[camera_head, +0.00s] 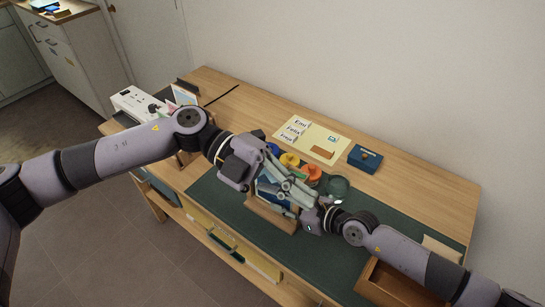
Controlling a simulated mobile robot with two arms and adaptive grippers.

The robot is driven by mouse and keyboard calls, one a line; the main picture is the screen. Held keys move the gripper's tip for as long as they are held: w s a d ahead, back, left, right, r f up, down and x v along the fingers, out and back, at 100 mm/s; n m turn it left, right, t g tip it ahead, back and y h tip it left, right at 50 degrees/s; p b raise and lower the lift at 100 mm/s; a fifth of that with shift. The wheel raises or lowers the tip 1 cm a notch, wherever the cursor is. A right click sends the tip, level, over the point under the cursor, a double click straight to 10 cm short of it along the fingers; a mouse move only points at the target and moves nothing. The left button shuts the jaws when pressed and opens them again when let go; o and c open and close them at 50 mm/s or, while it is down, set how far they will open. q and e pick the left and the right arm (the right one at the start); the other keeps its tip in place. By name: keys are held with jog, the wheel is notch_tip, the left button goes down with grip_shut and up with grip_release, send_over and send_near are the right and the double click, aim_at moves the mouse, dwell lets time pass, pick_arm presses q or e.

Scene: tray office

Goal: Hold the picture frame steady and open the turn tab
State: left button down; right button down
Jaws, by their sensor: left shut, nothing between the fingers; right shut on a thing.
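The picture frame (271,215) stands on the dark green mat near the front edge of the desk. Its wooden lower edge shows, with blue behind the fingers, and the grippers cover much of it. My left gripper (300,193) reaches across it from the left, shut and empty. My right gripper (279,181) comes from the right and is shut on the picture frame. The fingers of both grippers overlap in the picture, and I cannot tell whether they touch. I cannot make out the turn tab.
Yellow and orange items (312,173) and a dark green round thing (338,187) sit close behind the grippers. A blue box (365,158) and a pale name sheet (322,132) lie further back. A wooden tray (369,290) is at the front right. The mat (330,252) is bare at front centre.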

aim_at(294, 171)
pick_arm(q)
jog(key=w+a+f+m+t+h, duration=0.1)
jog(key=w+a+f+m+t, duration=0.3)
jog(key=m, duration=1.1)
jog(key=w+a+f+m+t+h, duration=0.2)
jog(key=w+a+m+t, duration=0.5)
jog(key=m, duration=0.9)
jog(key=a+f+t, duration=0.1)
jog(key=a+t, duration=0.1)
jog(key=t, duration=0.2)
jog(key=shift+a+f, duration=0.35)
jog(key=shift+f, duration=0.05)
jog(key=x, duration=1)
jog(key=shift+w, duration=0.1)
